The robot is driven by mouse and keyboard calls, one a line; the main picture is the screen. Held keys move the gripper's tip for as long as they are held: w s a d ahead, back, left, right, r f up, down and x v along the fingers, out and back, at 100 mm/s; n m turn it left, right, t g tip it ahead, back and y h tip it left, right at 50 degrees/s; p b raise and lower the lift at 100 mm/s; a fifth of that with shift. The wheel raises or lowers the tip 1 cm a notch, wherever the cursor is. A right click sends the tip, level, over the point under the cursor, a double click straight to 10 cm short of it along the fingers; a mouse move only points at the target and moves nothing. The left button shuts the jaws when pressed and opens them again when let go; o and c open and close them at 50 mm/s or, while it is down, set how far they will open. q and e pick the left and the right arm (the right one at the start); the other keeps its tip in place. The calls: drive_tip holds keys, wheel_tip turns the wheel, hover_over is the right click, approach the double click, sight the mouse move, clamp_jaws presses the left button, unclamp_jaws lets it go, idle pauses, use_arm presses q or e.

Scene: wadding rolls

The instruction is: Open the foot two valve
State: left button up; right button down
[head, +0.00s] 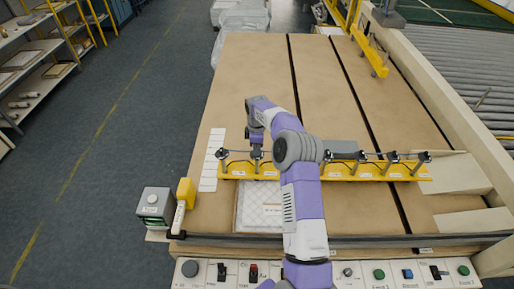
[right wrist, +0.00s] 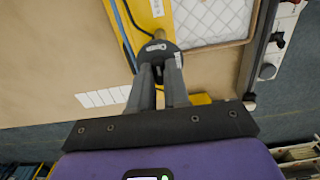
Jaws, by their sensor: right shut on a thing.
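A yellow valve bar (head: 375,172) lies across the brown table and carries a row of several dark valves with small white labels, too small to read. My right gripper (head: 257,154) reaches down to the left part of the row, at what looks like the second valve from the left. In the right wrist view my right gripper (right wrist: 158,78) is shut on a dark grey round valve handle (right wrist: 158,49) with a pale label on top. The fingers hide part of the handle. My left gripper is not in view.
A quilted white pad (head: 259,212) lies in front of the bar. A grey button box (head: 154,205) and a yellow post (head: 186,192) stand at the table's left front corner. A control panel (head: 385,274) runs along the front.

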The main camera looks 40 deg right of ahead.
drive_tip(key=shift+w+r, duration=0.1)
idle(0.5)
drive_tip(key=c, duration=1.1)
unclamp_jaws()
wheel_tip(320, 180, up, 8)
drive_tip(key=shift+f+b, duration=0.25)
drive_tip(key=shift+b, duration=0.15)
drive_tip(key=shift+f, duration=0.1)
